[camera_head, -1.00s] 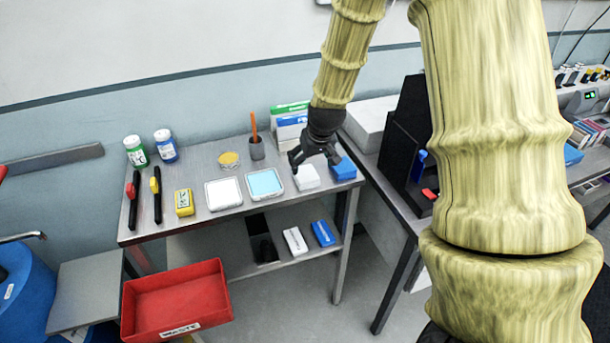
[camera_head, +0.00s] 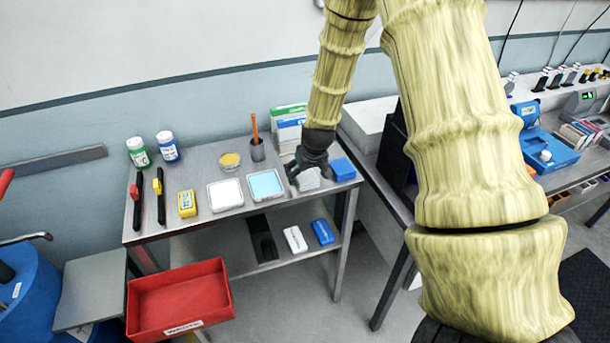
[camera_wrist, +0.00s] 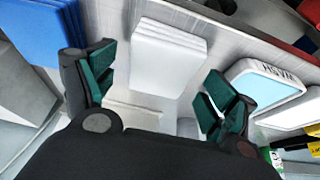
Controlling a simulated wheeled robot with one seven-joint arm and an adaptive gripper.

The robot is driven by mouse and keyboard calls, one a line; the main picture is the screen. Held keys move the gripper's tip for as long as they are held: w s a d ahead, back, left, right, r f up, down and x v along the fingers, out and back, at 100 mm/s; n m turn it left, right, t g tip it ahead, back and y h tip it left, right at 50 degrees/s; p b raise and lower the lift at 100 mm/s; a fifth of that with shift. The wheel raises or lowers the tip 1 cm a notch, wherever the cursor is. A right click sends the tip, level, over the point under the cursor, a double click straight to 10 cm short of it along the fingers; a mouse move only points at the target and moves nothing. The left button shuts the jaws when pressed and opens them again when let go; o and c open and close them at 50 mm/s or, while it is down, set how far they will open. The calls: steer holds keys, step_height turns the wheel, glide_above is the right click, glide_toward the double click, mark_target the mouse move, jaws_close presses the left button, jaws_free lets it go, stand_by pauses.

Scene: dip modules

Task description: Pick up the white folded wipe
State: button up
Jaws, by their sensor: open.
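The white folded wipe (camera_head: 309,180) lies on the metal table's right part, between the blue folded wipe (camera_head: 342,169) and the tray with a light blue pad (camera_head: 265,186). In the wrist view the white wipe (camera_wrist: 168,58) shows as a layered stack between the finger pads. My gripper (camera_head: 309,178) is open over it, one finger on each side; it also shows in the wrist view (camera_wrist: 160,88). I see gaps between the pads and the wipe. The gripper partly hides the wipe in the head view.
The white-pad tray (camera_head: 225,195) and yellow block (camera_head: 187,203) lie left. A red waste bin (camera_head: 180,302) stands below. The shelf underneath holds white and blue packs (camera_head: 309,236).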

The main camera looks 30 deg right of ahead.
steer(key=shift+w+f, duration=0.15)
steer(key=shift+f, duration=0.35)
steer(key=c, duration=0.9)
steer(key=shift+c, duration=0.2)
steer(key=shift+r, duration=0.2)
steer(key=shift+r+b, duration=0.5)
steer(key=shift+r, duration=0.1)
step_height(320, 180, up, 2)
steer(key=shift+b, duration=0.55)
steer(key=s+a+r+b, duration=0.1)
steer(key=s+b, duration=0.3)
steer(key=s, duration=1.2)
steer(key=shift+r+b, duration=0.2)
steer(key=shift+b, duration=0.15)
steer(key=shift+w+a, duration=0.1)
steer(key=shift+a, duration=0.05)
steer(key=shift+c, duration=0.3)
